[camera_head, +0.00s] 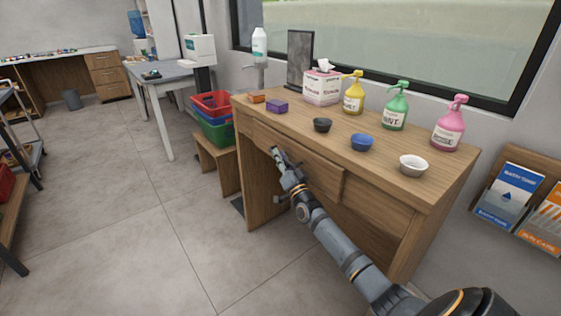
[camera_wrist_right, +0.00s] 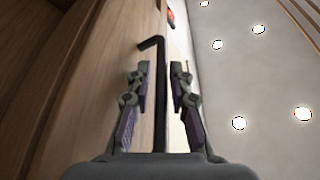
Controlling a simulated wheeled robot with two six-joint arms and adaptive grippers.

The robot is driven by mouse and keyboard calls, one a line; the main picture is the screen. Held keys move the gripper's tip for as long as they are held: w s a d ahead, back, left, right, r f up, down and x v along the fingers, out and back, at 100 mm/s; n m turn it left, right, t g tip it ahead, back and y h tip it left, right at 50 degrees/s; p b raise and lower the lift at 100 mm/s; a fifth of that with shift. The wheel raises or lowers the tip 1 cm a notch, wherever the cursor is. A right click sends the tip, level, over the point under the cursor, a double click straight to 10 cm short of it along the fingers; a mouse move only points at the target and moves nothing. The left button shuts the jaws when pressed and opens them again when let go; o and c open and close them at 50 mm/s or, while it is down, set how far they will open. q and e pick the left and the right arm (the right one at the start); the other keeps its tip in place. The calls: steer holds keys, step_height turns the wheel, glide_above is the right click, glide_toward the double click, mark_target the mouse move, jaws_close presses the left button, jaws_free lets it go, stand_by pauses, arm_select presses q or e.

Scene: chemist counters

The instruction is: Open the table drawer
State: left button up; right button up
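The wooden table (camera_head: 420,190) stands at the centre right in the head view. Its wide drawer front (camera_head: 318,175) sits under the top and looks flush or nearly so; I cannot tell if there is a small gap. My right gripper (camera_head: 276,154) is at the drawer front, towards its left part, and hides the handle there. In the right wrist view, the dark bar handle (camera_wrist_right: 159,85) runs between the two fingers of my right gripper (camera_wrist_right: 160,70). The fingers are apart, with gaps visible beside the bar. My left gripper is not in view.
On the tabletop are pump bottles (camera_head: 394,106), a tissue box (camera_head: 322,87), small bowls (camera_head: 362,142) and small boxes (camera_head: 277,106). Red and green bins (camera_head: 217,131) stand on a low bench left of the table. The floor (camera_head: 130,230) in front is clear.

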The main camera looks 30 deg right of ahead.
steer(key=shift+c, duration=0.3)
jaws_close()
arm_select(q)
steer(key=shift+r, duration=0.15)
arm_select(e)
steer(key=shift+a, duration=0.15)
